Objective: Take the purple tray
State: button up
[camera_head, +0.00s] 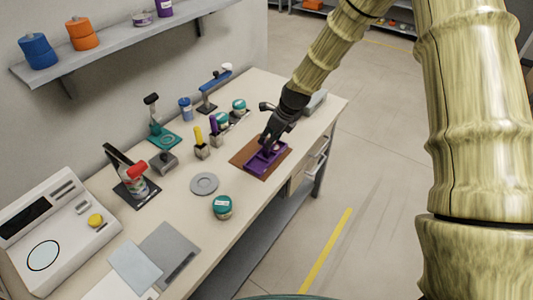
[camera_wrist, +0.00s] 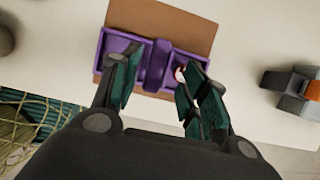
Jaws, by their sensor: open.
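The purple tray (camera_head: 265,158) lies on a brown mat (camera_head: 241,157) towards the right end of the workbench. In the wrist view the purple tray (camera_wrist: 114,41) has a raised bar across its middle and a recess on each side. Something small, red and white, shows at its right recess, partly hidden by a finger. My gripper (camera_head: 273,138) is over the tray, pointing down. In the wrist view my gripper (camera_wrist: 158,80) is open, with its fingers apart on either side of the middle bar. I cannot tell whether the fingers touch the tray.
On the workbench (camera_head: 245,205), a round grey disc (camera_head: 204,183) and a teal-lidded jar (camera_head: 222,207) stand left of the mat. Purple-handled (camera_head: 214,127) and yellow-handled (camera_head: 198,137) tools stand close behind. A white machine (camera_head: 55,235) is at the left. The floor right of the bench is clear.

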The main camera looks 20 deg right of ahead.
aim_at(266, 150)
jog(key=shift+p+x, duration=0.6)
jog(key=shift+x, duration=1.4)
jog(key=shift+s+a, duration=0.15)
jog(key=shift+c, duration=0.2)
grip_shut()
